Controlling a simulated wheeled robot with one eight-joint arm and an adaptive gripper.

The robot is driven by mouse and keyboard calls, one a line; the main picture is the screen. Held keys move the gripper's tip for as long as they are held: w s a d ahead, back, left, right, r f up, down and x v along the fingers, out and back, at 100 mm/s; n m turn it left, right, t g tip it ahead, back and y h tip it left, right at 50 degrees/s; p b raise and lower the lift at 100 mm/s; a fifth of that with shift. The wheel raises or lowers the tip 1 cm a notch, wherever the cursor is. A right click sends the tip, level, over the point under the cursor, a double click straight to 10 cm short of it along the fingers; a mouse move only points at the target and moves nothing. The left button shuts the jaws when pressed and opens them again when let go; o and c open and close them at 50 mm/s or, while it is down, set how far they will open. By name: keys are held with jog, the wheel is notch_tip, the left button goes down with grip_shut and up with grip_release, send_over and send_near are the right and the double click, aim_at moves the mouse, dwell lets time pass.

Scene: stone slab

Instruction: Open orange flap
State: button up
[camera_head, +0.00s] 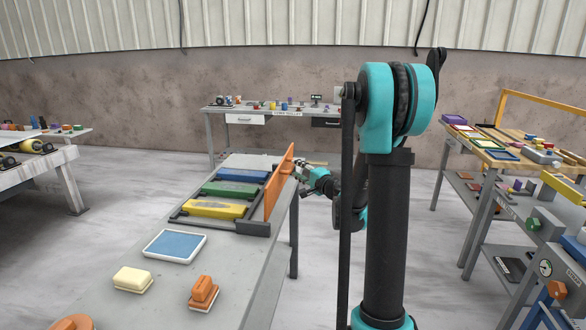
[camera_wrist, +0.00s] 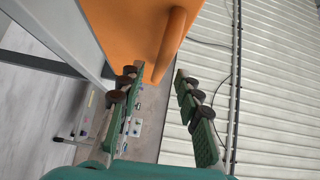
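The orange flap (camera_head: 279,184) stands up steeply at the right edge of the stone slab (camera_head: 220,288), in line with a dark frame. In the wrist view the orange flap (camera_wrist: 125,28) fills the top, with a raised orange handle bar (camera_wrist: 173,42) on its face. My gripper (camera_head: 302,168) is at the flap's right side, near its upper far part. In the wrist view my gripper (camera_wrist: 157,82) has its two green fingers apart, with the handle's lower end between or just beyond the fingertips. I cannot tell whether a finger touches it.
Blue (camera_head: 242,175), green (camera_head: 228,189) and yellow (camera_head: 215,209) flaps lie in the frame left of the orange one. A blue-topped tray (camera_head: 175,246), cream block (camera_head: 133,280) and orange-brown block (camera_head: 204,292) sit nearer. Workbenches stand left, behind and right.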

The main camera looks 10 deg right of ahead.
jog(key=v, duration=0.7)
jog(key=shift+s, duration=0.35)
jog(key=shift+d, duration=0.1)
jog(key=s+a+f+n+g+h, duration=0.1)
jog(key=s+a+f+n+g, duration=0.3)
jog(key=s, duration=0.3)
jog(key=s+a+f+n+g, duration=0.3)
jog(key=s+a+f+n, duration=0.15)
jog(key=s, duration=0.35)
jog(key=s+d+f+n+g+h, duration=0.2)
jog(key=s+d+f+h, duration=0.1)
jog(key=s, duration=0.5)
jog(key=s+d+f+n+g+h, duration=0.2)
jog(key=s+d+f+h, duration=0.2)
jog(key=s, duration=0.5)
notch_tip(320, 180, down, 3)
jog(key=shift+d+f, duration=0.1)
jog(key=shift+d, duration=1.05)
